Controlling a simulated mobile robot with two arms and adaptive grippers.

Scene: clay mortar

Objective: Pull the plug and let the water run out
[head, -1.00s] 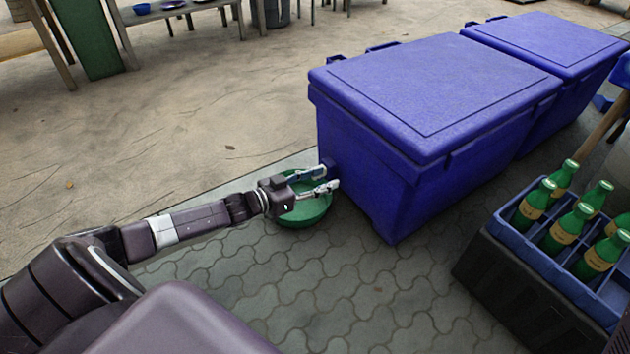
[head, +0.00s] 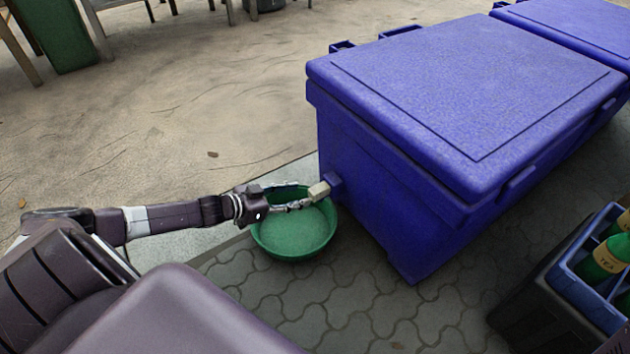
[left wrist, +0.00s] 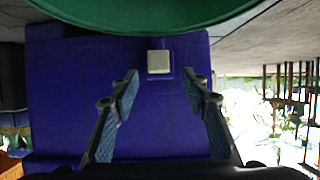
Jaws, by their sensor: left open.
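The big blue cooler (head: 375,190) stands on the paving, its lid closed. A pale square plug (head: 319,191) sits on a short blue spout low on the cooler's left end. In the left wrist view the plug (left wrist: 159,62) shows against the cooler's blue wall (left wrist: 75,105). My left gripper (head: 300,204) is open and empty, close in front of the plug. In the wrist view the plug appears between and just beyond its fingertips (left wrist: 161,78). A green basin (head: 293,236) stands below the plug and gripper, and also shows at the wrist view's top edge (left wrist: 150,12). My right gripper is out of view.
A second blue cooler (head: 575,28) stands behind the first. A blue crate (head: 580,285) with green bottles (head: 605,260) sits on a dark box at the right. Table legs and a green bin (head: 55,35) are at the far left. The sandy ground behind is mostly clear.

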